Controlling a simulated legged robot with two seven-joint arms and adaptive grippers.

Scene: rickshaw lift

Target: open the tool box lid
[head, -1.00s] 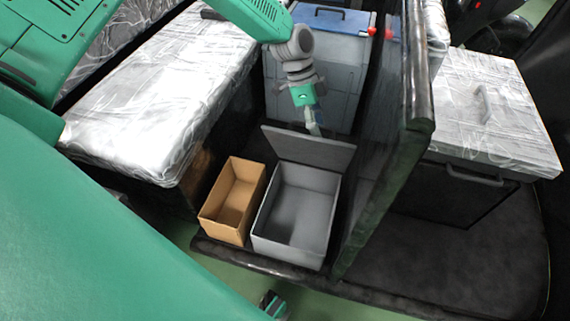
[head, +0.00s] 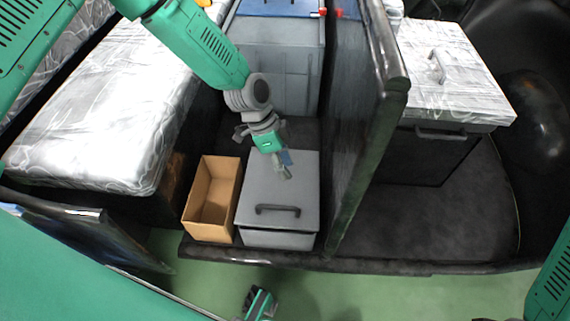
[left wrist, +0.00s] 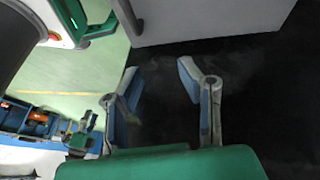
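The tool box is a grey box (head: 278,240) on the black floor of the rickshaw in the head view. Its grey lid (head: 262,188) lies flat on top and looks shut, with a dark handle (head: 278,209) near the front edge. My left gripper (head: 286,165) is over the back part of the lid; I cannot tell if it touches. In the left wrist view, its two fingers (left wrist: 160,95) are spread apart with nothing between them. A grey surface, probably the tool box (left wrist: 215,15), shows there beyond the fingertips.
An open cardboard box (head: 213,200) stands just left of the tool box. A black partition (head: 362,150) rises on its right. A grey bin with a blue lid (head: 275,60) stands behind. A wrapped seat (head: 110,115) is at left, a wrapped chest (head: 450,75) at right.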

